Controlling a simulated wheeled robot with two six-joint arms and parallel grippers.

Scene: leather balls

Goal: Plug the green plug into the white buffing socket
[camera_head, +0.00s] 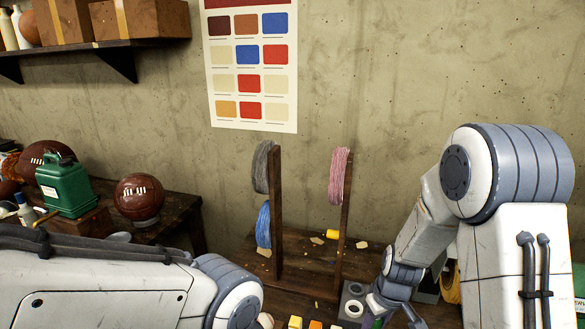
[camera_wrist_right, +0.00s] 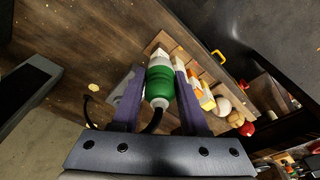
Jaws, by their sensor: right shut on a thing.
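The green plug (camera_wrist_right: 160,88), with white ends and a dark cable, sits between the purple-sided fingers of my right gripper (camera_wrist_right: 158,78) in the right wrist view. The gripper is shut on it. In the head view my right gripper (camera_head: 392,316) is low at the right of centre, and a bit of green shows at the bottom edge. I cannot tell which is the buffing one. My left gripper is out of view.
A wooden rack (camera_head: 276,215) with hanging yarn stands on the workbench (camera_head: 305,262). Several colored blocks (camera_head: 295,322) are at the front edge. Brown balls (camera_head: 139,196) and a green can (camera_head: 66,186) are on the left table.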

